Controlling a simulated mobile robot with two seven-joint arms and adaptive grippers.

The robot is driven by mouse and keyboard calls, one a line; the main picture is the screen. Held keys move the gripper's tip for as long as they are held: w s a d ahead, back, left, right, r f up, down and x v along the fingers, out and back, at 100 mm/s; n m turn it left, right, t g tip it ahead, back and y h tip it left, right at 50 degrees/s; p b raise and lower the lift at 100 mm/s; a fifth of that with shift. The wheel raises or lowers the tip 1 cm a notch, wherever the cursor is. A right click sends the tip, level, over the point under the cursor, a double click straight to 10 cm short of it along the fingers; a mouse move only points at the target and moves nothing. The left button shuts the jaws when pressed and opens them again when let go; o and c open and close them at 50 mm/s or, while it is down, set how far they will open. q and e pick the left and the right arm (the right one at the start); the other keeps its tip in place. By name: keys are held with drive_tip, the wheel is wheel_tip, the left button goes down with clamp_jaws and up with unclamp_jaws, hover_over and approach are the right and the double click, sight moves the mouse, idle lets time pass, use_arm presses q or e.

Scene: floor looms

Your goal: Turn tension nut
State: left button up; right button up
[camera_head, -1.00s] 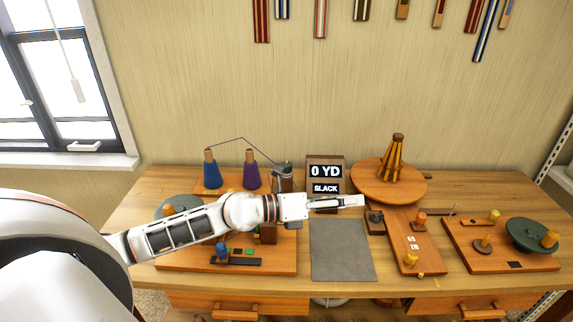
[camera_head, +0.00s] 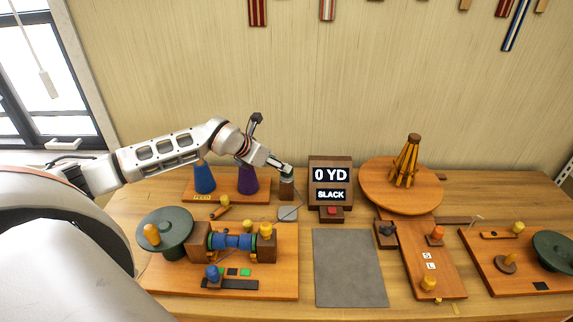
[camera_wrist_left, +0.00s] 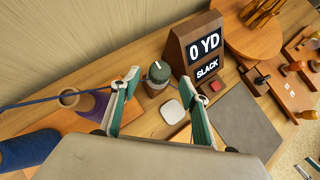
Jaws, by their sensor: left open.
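The tension nut looks like the dark green knob with a white mark on top of a small brown post; in the left wrist view the knob (camera_wrist_left: 159,72) sits beyond and between my open fingertips. In the head view the knob (camera_head: 287,171) is right at my left gripper's fingertips. My left gripper (camera_head: 278,166) reaches in from the left, open and empty; its two green-lined fingers also show in the left wrist view (camera_wrist_left: 160,92). Whether a finger touches the knob I cannot tell. The display block (camera_head: 331,187) beside it reads "0 YD" and "SLACK".
Blue (camera_head: 204,178) and purple (camera_head: 248,178) thread cones stand left of the knob. A white pad (camera_wrist_left: 174,111) lies in front of it. A winder board (camera_head: 280,285) is nearer, a grey mat (camera_head: 348,270) to its right. A round wooden stand (camera_head: 372,195) is at the back right.

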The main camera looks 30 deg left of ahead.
use_arm(q)
drive_tip(key=shift+p+x, duration=0.4)
drive_tip(key=shift+x, duration=2.8)
drive_tip(key=c, duration=1.1)
